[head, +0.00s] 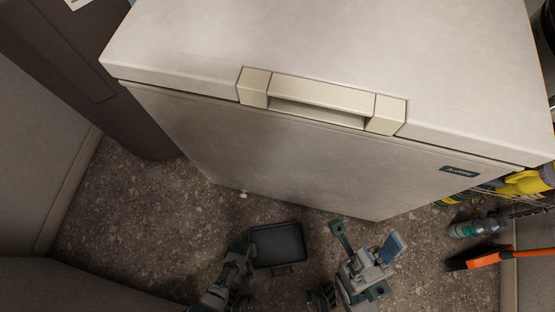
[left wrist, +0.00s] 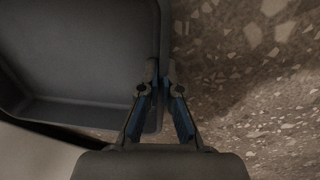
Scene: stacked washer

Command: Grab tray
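The tray (head: 278,262) is dark grey, shallow and rectangular, with raised walls. It shows in the head view at the lower middle, in front of the white chest appliance. My left gripper (head: 243,250) is at the tray's left edge. In the left wrist view, the tray (left wrist: 75,50) fills the upper left, and the left gripper's fingers (left wrist: 161,75) are close together on either side of its rim, one inside and one outside. My right gripper (head: 367,240) is open and empty, to the right of the tray and apart from it. Whether the tray touches the floor is unclear.
The closed white chest appliance (head: 290,165) with a beige handle fills the middle of the head view. An orange-handled brush (head: 485,259), a bottle (head: 475,228) and yellow items (head: 525,183) are at the right. Speckled floor (head: 130,220) is clear at the left.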

